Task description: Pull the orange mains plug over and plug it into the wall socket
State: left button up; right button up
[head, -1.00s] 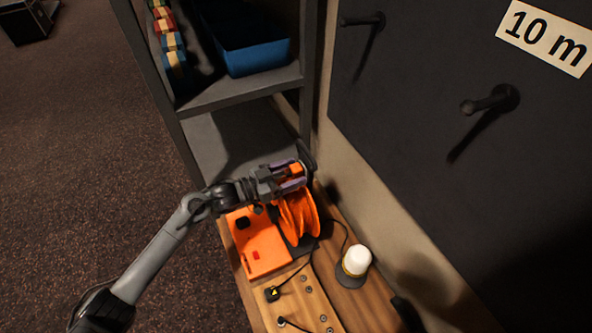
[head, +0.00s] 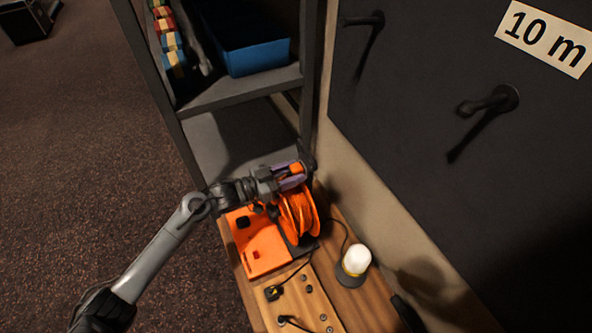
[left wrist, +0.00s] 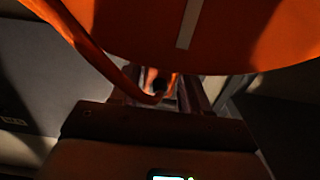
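An orange plug-like piece (head: 295,168) sits between the fingers of my left gripper (head: 291,176), above the far side of the orange cable reel (head: 299,215). In the left wrist view the orange piece (left wrist: 165,83) lies between the two dark fingers, in shadow. I cannot tell whether the fingers press on it. The reel's large orange disc (left wrist: 215,30) fills the top of that view, and an orange band curves past the fingers. A dark part near the fingertips is unclear. I cannot make out the wall socket for certain. My right gripper is not in view.
An orange stand (head: 258,248) is beside the reel. A white-topped lamp (head: 356,260) stands on the wooden desk, near a wooden panel (head: 318,300) with black plugs. The shelf (head: 228,140) with a blue bin (head: 255,55) and the wall bound the space behind.

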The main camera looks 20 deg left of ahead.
aim_at(291, 173)
pick_arm(q)
grip_shut()
jog(key=shift+p+v, duration=1)
jog(key=shift+v, duration=0.65)
jog(key=shift+p+v, duration=0.65)
jog(key=shift+v, duration=0.7)
